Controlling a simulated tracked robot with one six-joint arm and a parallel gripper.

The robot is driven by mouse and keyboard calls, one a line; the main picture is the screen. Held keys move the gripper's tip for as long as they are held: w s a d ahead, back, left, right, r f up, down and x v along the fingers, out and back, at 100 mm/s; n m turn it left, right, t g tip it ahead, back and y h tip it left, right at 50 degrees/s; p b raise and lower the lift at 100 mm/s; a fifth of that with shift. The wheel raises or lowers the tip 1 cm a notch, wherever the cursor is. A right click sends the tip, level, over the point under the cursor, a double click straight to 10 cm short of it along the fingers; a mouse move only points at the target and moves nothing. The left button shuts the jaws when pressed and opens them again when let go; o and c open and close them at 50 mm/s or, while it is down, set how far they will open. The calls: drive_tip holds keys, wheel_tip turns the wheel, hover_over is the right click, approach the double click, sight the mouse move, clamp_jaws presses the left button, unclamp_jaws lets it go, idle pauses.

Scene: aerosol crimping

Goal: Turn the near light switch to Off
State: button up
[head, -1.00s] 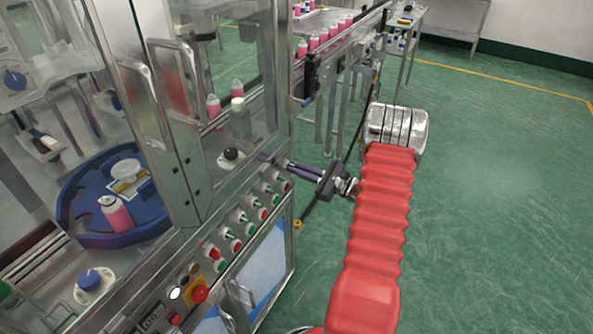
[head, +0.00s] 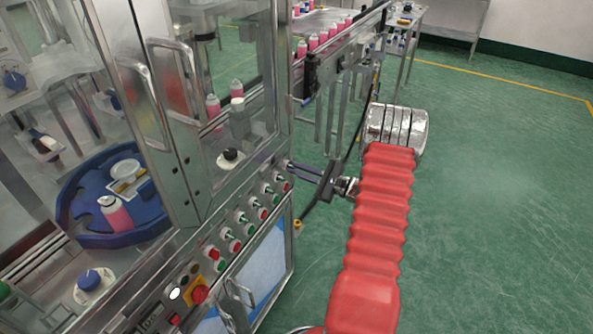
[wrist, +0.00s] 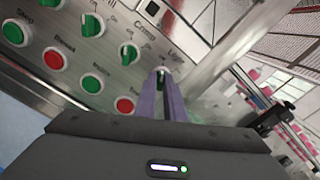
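The light switch (wrist: 160,76) is a small knob with a green handle, under a label that seems to read "Light" on the grey panel. It is at the upper end of the switch row in the head view (head: 287,164). My gripper (wrist: 163,84) points at it with two purple fingers, a narrow gap between them. The handle shows between the fingertips, which hide most of the knob. Whether they touch it and which way it points I cannot tell. In the head view my gripper (head: 294,166) reaches the panel from the right.
A green crimp switch (wrist: 128,53) is just left of my fingers, with red and green buttons nearby. A metal post (wrist: 215,60) rises close on the right. A yellow-backed red emergency button (head: 200,294) is lower on the panel. Green floor is open to the right.

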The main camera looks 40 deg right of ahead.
drive_tip(key=o, duration=0.4)
drive_tip(key=v, duration=1.3)
drive_tip(key=shift+s, duration=0.4)
drive_tip(key=shift+d, duration=0.1)
